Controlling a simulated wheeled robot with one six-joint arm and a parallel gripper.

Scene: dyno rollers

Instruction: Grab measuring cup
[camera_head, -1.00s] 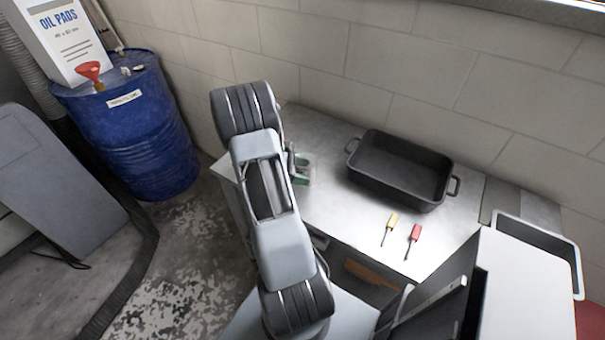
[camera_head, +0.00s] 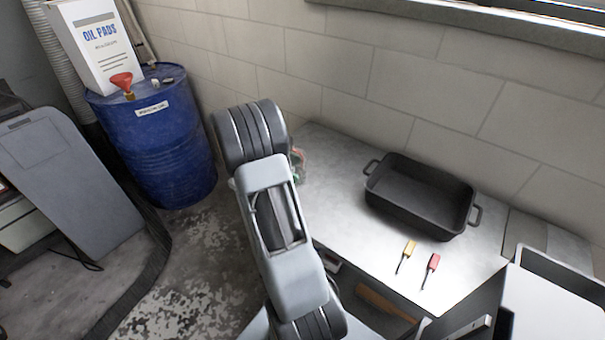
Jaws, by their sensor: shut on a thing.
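The measuring cup (camera_head: 299,166) shows as a small clear, greenish thing with a trace of red at the left end of the metal workbench (camera_head: 330,165). My arm hides most of it. My gripper (camera_head: 292,158) is almost wholly hidden behind the thick joint of my arm, at the cup. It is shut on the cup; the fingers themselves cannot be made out. I cannot tell whether the cup touches the bench top.
A black roasting-type pan (camera_head: 420,195) stands on the bench. A yellow screwdriver (camera_head: 407,252) and a red screwdriver (camera_head: 432,265) lie before it. A blue drum (camera_head: 160,145) with a red funnel (camera_head: 122,82) and an oil pads box (camera_head: 95,45) stands left. The block wall is behind.

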